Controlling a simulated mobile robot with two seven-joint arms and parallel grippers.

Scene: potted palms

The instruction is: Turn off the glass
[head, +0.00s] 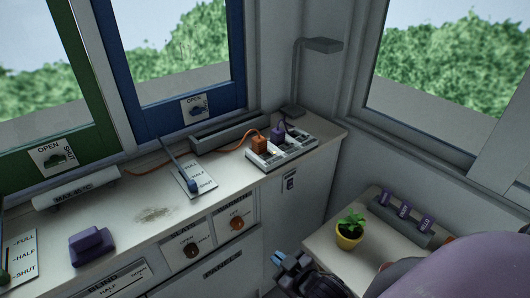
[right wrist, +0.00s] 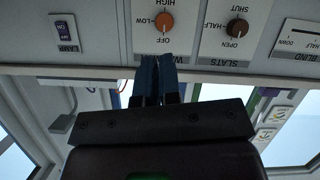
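Nothing in view is readably labelled glass. My right gripper (head: 280,260) is in front of the cabinet, with its blue fingers close together and nothing visible between them. In the right wrist view the fingers (right wrist: 159,75) are just below an orange knob (right wrist: 163,22), apart from it as far as I can tell. The knob's panel reads HIGH, LOW and OFF; the fingers partly hide its name, which starts with W. The orange knob (head: 237,224) also shows in the head view, right of a brown knob (head: 191,250), labelled SLATS in the wrist view. My left gripper is out of view.
A LAMP switch (right wrist: 62,30) is on the cabinet front. A potted plant (head: 349,228) stands right.

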